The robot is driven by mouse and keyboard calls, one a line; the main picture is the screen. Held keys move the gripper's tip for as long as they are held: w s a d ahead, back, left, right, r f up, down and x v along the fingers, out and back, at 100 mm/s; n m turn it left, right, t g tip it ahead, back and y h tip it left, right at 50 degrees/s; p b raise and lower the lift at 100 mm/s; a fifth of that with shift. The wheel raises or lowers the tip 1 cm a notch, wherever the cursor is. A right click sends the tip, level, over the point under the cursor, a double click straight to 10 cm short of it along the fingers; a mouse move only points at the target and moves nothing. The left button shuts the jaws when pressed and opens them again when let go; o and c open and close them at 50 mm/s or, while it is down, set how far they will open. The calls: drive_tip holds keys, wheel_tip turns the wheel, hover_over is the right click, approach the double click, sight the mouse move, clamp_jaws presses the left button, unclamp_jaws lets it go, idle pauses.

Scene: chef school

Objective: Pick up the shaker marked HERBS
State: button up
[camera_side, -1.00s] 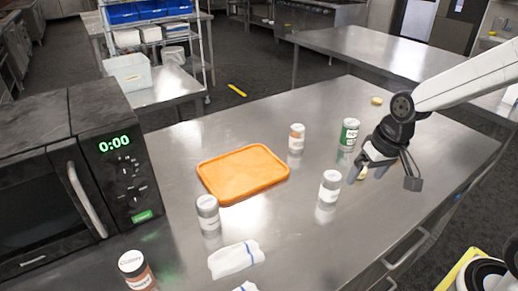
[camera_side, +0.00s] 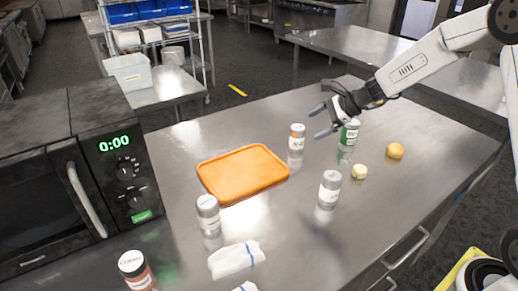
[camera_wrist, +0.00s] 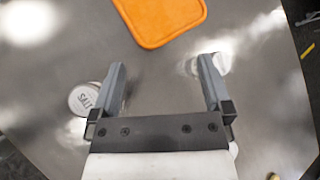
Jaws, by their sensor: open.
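Several shakers stand on the steel table; I cannot read HERBS on any of them. A green-labelled shaker (camera_side: 349,136) stands upright, partly hidden behind my gripper (camera_side: 321,121) in the side view. In the wrist view, a shaker marked SALT (camera_wrist: 84,98) is beside the left finger, and another shaker (camera_wrist: 218,63) shows by the right fingertip. My gripper is open and empty, above the table, its fingers (camera_wrist: 163,65) pointing toward the orange tray.
The orange tray (camera_side: 243,173) lies mid-table; it also shows in the wrist view (camera_wrist: 160,22). Another grey-topped shaker (camera_side: 208,215), a red-brown one (camera_side: 136,270) and a white cloth (camera_side: 236,260) lie toward the microwave (camera_side: 85,170). Two yellowish round items (camera_side: 395,151) (camera_side: 359,172) sit at right.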

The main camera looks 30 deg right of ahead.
drive_tip(key=w+d+f+m+t, duration=0.1)
drive_tip(key=w+d+m+t, duration=0.4)
drive_tip(key=w+d+m, duration=0.4)
approach(297, 132)
drive_tip(key=w+f, duration=0.3)
drive_tip(key=shift+w+d+r, duration=0.1)
drive_tip(key=shift+w+d, duration=0.15)
drive_tip(key=shift+d, duration=0.05)
drive_tip(key=shift+w, duration=0.1)
drive_tip(key=shift+w+a+f+h, duration=0.15)
drive_tip(key=shift+w+a+f, duration=0.1)
drive_tip(key=shift+w, duration=0.2)
drive_tip(key=shift+w+a+f+h, duration=0.15)
drive_tip(key=shift+w+a+f, duration=0.15)
drive_tip(key=shift+w, duration=0.2)
drive_tip(key=shift+x, duration=2.55)
drive_tip(key=shift+r, duration=0.15)
drive_tip(key=shift+c, duration=0.2)
